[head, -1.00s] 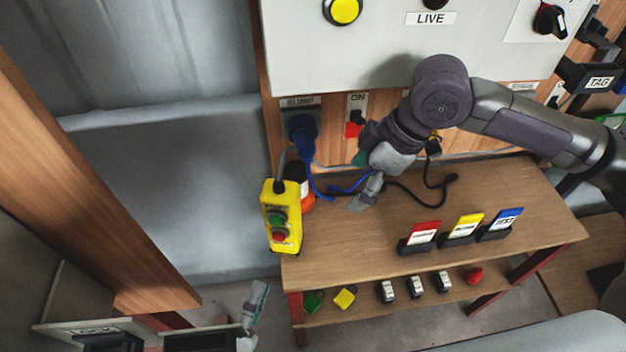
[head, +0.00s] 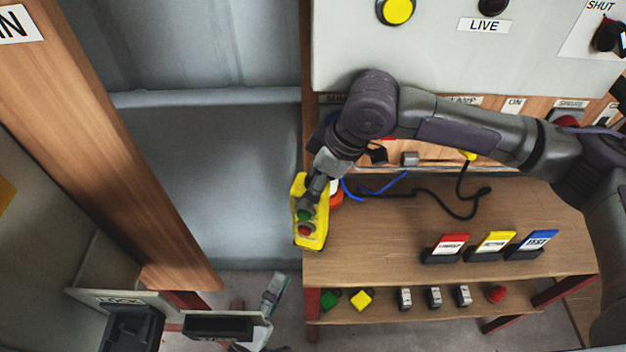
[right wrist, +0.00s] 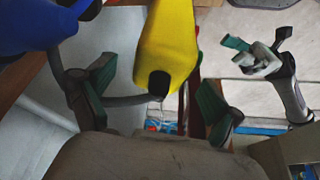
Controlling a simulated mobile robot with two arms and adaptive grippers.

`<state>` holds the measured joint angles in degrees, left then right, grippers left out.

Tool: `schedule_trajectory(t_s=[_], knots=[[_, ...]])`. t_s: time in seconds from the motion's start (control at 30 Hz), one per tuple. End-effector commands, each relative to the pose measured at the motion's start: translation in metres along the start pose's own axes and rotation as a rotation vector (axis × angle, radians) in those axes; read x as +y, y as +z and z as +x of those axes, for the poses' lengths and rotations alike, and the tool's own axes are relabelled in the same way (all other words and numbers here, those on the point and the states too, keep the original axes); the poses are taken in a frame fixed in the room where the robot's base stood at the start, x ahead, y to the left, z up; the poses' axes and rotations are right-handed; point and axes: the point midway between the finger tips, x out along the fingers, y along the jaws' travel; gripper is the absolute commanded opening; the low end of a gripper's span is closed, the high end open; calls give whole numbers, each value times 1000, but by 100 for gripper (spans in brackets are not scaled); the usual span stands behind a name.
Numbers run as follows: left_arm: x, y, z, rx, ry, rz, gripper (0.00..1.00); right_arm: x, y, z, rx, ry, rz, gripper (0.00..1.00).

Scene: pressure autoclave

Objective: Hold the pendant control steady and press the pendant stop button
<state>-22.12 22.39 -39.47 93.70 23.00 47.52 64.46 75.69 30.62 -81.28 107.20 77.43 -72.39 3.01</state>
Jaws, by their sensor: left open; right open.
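The yellow pendant control (head: 311,240) hangs at the left end of the wooden bench, with a green button (head: 305,215) above a red stop button (head: 305,230). My right gripper (head: 312,196) is over its upper part and hides it there. In the right wrist view, the pendant's yellow body (right wrist: 166,45) and its dark cable end lie between the open teal-padded fingers of that gripper (right wrist: 156,95), apparently not clamped. My left gripper (head: 274,290) is open and empty, low in front of the bench and below the pendant. It also shows in the right wrist view (right wrist: 260,52).
Red, yellow and blue tags (head: 496,241) stand in holders on the bench top (head: 385,235). An orange-red object (head: 336,194) stands close behind the pendant. Blue and black cables lie on the bench. A wooden post (head: 110,150) stands at left; open space lies between it and the pendant.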

Motion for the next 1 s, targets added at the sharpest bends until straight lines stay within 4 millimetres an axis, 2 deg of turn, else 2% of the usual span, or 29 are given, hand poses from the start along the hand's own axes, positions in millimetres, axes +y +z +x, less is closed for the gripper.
schedule_trajectory(t_s=[0.13,0.37,0.47,0.87,0.9,1.0], knots=[[0,0,0,0,0,0,42,0,0,7,0,-1,0,92],[0,0,0,0,0,0,42,0,0,8,0,-1,0,92],[0,0,0,0,0,0,42,0,0,7,0,-1,0,78],[0,0,0,0,0,0,42,0,0,7,1,-1,0,12],[0,0,0,0,0,0,40,0,0,7,1,-1,0,8],[0,0,0,0,0,0,23,0,0,7,1,-1,0,8]])
